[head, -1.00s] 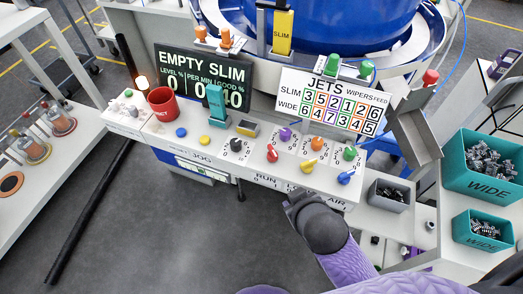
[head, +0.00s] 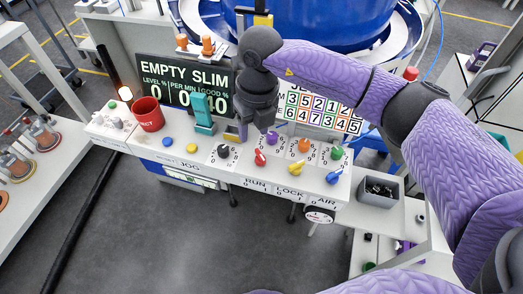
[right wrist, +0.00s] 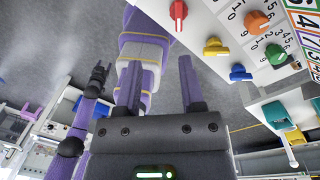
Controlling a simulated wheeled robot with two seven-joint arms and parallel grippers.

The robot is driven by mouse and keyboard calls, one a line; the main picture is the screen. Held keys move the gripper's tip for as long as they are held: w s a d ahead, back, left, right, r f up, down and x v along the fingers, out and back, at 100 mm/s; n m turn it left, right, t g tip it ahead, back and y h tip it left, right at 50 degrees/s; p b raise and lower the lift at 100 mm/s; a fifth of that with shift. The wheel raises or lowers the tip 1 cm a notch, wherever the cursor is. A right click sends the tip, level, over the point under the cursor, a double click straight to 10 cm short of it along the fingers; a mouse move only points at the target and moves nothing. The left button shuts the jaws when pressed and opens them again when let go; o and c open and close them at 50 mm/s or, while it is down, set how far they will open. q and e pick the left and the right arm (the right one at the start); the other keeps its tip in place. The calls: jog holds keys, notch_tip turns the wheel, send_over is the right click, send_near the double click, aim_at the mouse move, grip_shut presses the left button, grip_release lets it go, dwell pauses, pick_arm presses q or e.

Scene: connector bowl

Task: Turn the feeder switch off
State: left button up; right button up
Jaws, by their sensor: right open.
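The feeder's control panel (head: 215,172) is in the head view. Its front row has a red switch (head: 260,157) above RUN, a yellow switch (head: 296,169) near LOCK and a blue switch (head: 334,178) near AIR. No label clearly names the feeder switch. My right gripper (head: 250,122) hangs over the panel behind the red switch and hides part of the sign. In the right wrist view its two fingers (right wrist: 162,92) are apart with nothing between them; the red switch (right wrist: 178,14) lies beyond them. My left gripper (right wrist: 98,76) is small at the left there; its jaws are unclear.
Black (head: 223,151), purple (head: 272,138), orange (head: 304,146) and green (head: 337,153) knobs sit close by. A teal upright piece (head: 202,112) and a red mug (head: 148,114) stand left. A grey bin (head: 378,189) is right.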

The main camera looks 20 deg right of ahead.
aim_at(261, 156)
jog(key=shift+h, duration=0.5)
jog(key=f, duration=0.3)
jog(key=d+f+b, duration=0.1)
jog(key=f, duration=0.2)
jog(key=f+b, duration=0.1)
jog(key=f, duration=0.2)
jog(key=shift+w+d+f, duration=0.15)
jog(key=shift+d+f, duration=0.05)
jog(key=shift+d, duration=0.1)
grip_shut()
